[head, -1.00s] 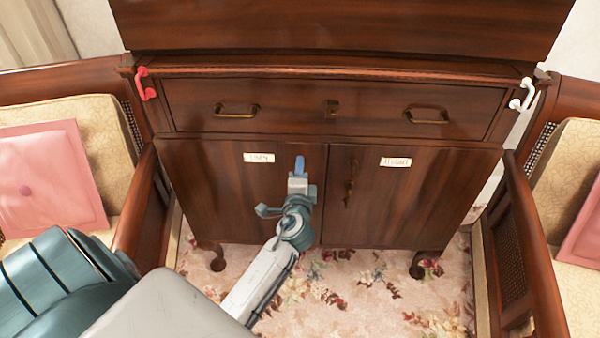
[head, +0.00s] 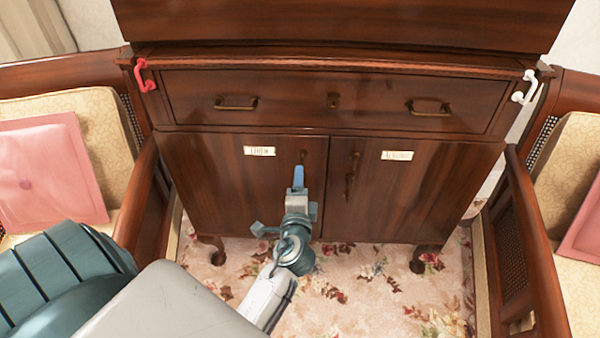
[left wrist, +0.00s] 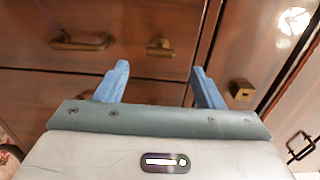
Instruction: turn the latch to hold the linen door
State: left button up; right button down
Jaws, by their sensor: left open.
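The linen door (head: 220,185) is the left door of a dark wood cabinet, with a white label (head: 259,151) near its top; it looks shut. My left gripper (head: 298,176) is open in front of that door's right edge, with blue fingers. In the left wrist view my gripper (left wrist: 158,85) has nothing visible between its fingers. Its body hides part of the linen door there. Contact with the door cannot be told. My right gripper is not in view.
A drawer (head: 300,100) with brass handles sits above.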

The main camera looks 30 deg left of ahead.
pick_arm(q)
jog(key=shift+v, duration=1.7)
